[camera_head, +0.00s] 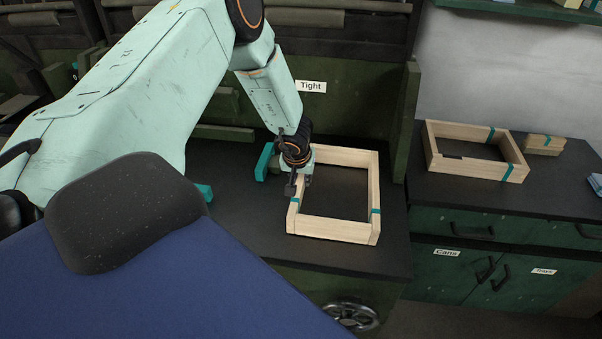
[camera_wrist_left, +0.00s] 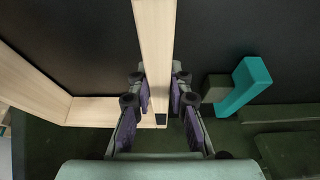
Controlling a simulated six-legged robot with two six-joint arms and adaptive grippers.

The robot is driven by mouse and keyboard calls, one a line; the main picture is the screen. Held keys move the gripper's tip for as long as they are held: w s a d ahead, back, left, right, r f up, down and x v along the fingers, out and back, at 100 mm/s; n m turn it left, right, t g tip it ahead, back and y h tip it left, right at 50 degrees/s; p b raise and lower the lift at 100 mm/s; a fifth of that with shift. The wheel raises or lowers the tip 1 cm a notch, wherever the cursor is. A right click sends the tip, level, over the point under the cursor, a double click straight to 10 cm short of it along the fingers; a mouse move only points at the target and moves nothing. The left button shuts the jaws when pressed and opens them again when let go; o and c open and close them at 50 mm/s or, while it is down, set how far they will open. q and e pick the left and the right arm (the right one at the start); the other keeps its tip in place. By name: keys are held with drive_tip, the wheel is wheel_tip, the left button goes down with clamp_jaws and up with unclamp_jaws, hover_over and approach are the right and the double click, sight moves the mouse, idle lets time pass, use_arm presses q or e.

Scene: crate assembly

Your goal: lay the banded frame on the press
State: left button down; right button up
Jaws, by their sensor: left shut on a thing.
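The banded frame (camera_head: 374,190) is a pale wooden rectangle with teal bands on its left and right sides. It is level over the black press bed (camera_head: 240,225), below the "Tight" label; I cannot tell whether it rests fully on it. My left gripper (camera_head: 300,183) is shut on the frame's left side. In the left wrist view a wooden side (camera_wrist_left: 153,40) of the frame runs between the fingers of the left gripper (camera_wrist_left: 160,95), one finger on each side. My right gripper is not in view.
A teal stop (camera_head: 265,161) stands just left of the frame; it also shows in the left wrist view (camera_wrist_left: 245,86). Another teal piece (camera_head: 205,192) is farther left. A second wooden frame (camera_head: 475,171) with teal bands and small banded wood pieces (camera_head: 544,144) lie on the right bench.

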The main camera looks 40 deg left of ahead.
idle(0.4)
use_arm(q)
drive_tip(key=c, duration=1.2)
unclamp_jaws()
drive_tip(key=shift+o, duration=0.2)
drive_tip(key=shift+f, duration=0.1)
wheel_tip(320, 180, up, 8)
drive_tip(key=p, duration=1)
drive_tip(key=shift+s, duration=0.1)
